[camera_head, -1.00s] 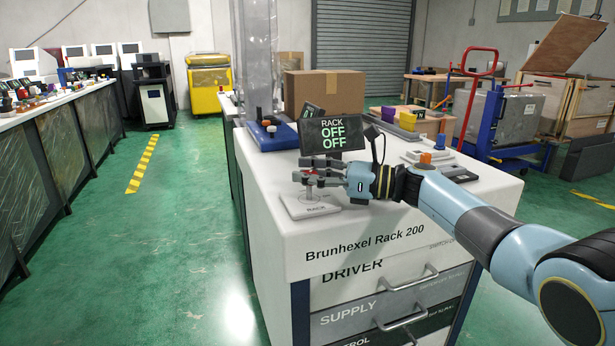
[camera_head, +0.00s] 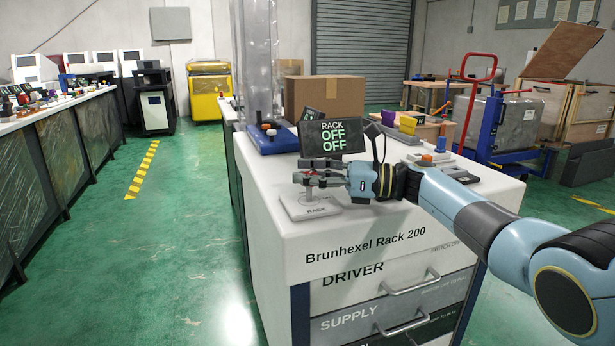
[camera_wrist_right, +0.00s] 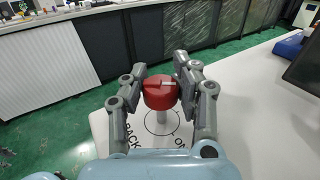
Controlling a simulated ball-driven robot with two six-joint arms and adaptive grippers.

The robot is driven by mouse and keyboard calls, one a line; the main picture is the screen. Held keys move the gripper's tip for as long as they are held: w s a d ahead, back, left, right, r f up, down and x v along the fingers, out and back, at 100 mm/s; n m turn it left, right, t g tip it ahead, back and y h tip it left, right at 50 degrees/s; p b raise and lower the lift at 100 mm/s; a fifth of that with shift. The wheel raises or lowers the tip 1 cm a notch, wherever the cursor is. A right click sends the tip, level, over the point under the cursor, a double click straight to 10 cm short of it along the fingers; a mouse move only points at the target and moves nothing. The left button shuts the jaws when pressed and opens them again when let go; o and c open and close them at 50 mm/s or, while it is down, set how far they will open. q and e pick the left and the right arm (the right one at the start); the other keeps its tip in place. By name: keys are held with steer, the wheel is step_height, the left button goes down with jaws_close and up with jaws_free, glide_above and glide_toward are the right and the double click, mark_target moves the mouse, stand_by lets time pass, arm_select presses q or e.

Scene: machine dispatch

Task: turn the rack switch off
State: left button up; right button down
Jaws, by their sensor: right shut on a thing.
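The rack switch is a red knob (camera_wrist_right: 160,93) on a short stem above a white base plate (camera_head: 304,209) marked RACK, at the near left corner of the cabinet top. In the right wrist view the plate (camera_wrist_right: 112,122) also shows the word ON, and a pale mark crosses the knob's top. My right gripper (camera_head: 310,173) is shut on the knob, with one finger on each side of it. The dark display (camera_head: 333,135) behind reads RACK, OFF, OFF. My left gripper is out of view.
Small devices (camera_head: 440,160) lie behind my right arm. Green floor is clear to the left.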

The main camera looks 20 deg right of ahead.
steer(key=shift+d+f+g+b, duration=0.1)
steer(key=shift+f+g+b, duration=0.05)
steer(key=shift+g+b, duration=0.15)
stand_by(0.4)
steer(key=c, duration=1.1)
jaws_free()
steer(key=shift+s+d, duration=0.1)
steer(key=shift+d, duration=0.05)
steer(key=shift+o, duration=1)
steer(key=v, duration=1.1)
steer(key=shift+s+d, duration=0.15)
steer(key=shift+d, duration=0.15)
